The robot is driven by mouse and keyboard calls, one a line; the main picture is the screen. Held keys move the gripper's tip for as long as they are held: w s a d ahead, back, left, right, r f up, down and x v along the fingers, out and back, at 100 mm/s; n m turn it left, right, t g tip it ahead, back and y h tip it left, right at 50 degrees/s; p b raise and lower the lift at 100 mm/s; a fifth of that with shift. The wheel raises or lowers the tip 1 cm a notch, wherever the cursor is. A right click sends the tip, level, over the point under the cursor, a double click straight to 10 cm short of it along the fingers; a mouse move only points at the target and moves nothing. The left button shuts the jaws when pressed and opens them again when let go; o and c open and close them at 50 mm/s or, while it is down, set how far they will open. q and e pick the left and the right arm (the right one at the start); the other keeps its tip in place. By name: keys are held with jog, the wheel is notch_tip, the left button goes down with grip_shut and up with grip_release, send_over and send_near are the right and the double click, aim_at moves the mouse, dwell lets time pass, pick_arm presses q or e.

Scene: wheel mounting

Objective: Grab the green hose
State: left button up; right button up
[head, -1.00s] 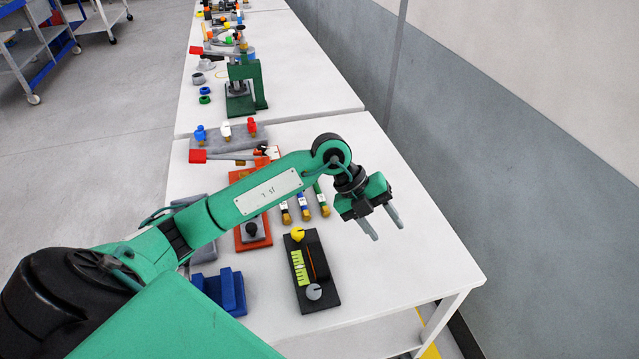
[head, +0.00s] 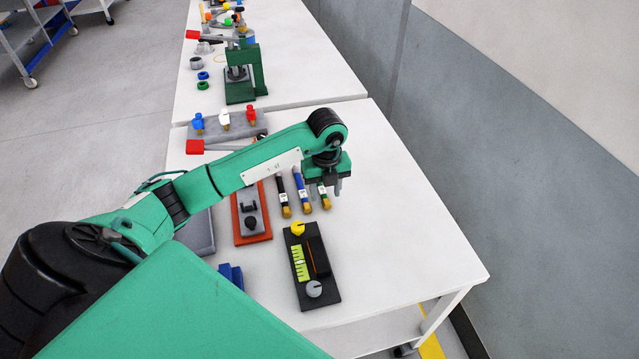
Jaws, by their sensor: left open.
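Three short hoses with brass ends lie side by side on the white table: a black one (head: 283,197), a blue one (head: 302,190) and the green hose (head: 325,201) on the right. My left gripper (head: 323,189) points down at the green hose, with its fingers apart and nothing visibly held. The gripper body hides the far part of the green hose. I cannot tell how high the fingertips are above it. My right gripper is not in view.
A black panel (head: 318,291) with yellow and grey knobs lies nearer the front. An orange base with a grey fixture (head: 250,221) lies left of the hoses. A grey rack (head: 238,129) with blue, white and red fittings stands behind. The table's right side is clear.

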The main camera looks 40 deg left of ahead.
aim_at(327, 203)
pick_arm(q)
jog(key=f, duration=0.2)
jog(key=w+f+p, duration=0.1)
jog(key=f, duration=0.2)
jog(key=shift+f, duration=0.2)
jog(key=c, duration=0.9)
grip_shut()
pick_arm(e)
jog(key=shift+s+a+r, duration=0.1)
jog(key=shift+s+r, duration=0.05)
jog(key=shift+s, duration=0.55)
pick_arm(q)
jog(key=shift+r, duration=0.1)
